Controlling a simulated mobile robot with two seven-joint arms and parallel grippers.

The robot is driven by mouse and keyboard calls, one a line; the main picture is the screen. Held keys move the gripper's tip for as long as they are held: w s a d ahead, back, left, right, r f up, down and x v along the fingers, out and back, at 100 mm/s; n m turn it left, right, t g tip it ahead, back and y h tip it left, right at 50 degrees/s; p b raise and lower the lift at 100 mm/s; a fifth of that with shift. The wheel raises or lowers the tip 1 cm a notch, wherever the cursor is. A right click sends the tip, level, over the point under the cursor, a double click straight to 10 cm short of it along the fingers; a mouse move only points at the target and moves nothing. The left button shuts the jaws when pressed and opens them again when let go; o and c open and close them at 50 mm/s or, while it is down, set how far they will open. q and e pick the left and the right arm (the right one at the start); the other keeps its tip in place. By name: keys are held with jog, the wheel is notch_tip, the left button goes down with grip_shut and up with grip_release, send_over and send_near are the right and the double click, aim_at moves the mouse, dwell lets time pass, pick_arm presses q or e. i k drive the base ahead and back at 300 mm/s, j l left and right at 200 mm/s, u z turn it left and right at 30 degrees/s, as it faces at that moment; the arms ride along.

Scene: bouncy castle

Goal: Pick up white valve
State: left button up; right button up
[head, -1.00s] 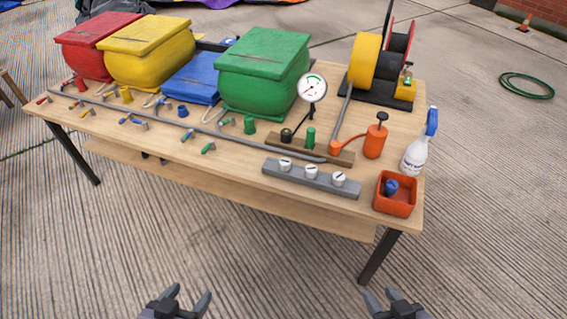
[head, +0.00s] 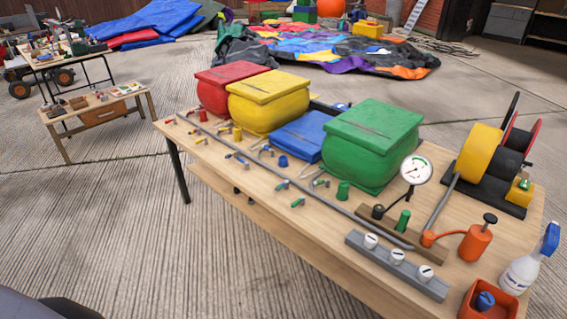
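Three white valves sit in a row on a grey block (head: 384,262) at the front right of the wooden table. They are the left valve (head: 370,241), the middle valve (head: 397,256) and the right valve (head: 425,273), each round with a dark mark on top. Nothing touches them from above. Neither of my grippers shows in the head view. A dark rounded shape, perhaps part of my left arm, shows at the bottom left corner.
On the table (head: 290,238) stand red (head: 222,92), yellow (head: 262,104) and green (head: 368,150) bins, a gauge (head: 416,170), an orange pump (head: 474,243), a spray bottle (head: 524,268) and an orange tray (head: 468,306). A second table (head: 97,100) stands back left. The floor in front is clear.

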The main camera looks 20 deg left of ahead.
aim_at(370, 241)
jog(key=i+j+z, duration=0.1)
jog(key=i+z, duration=0.2)
jog(key=i, duration=0.15)
jog(key=i+j+z, duration=0.3)
jog(key=i, duration=0.15)
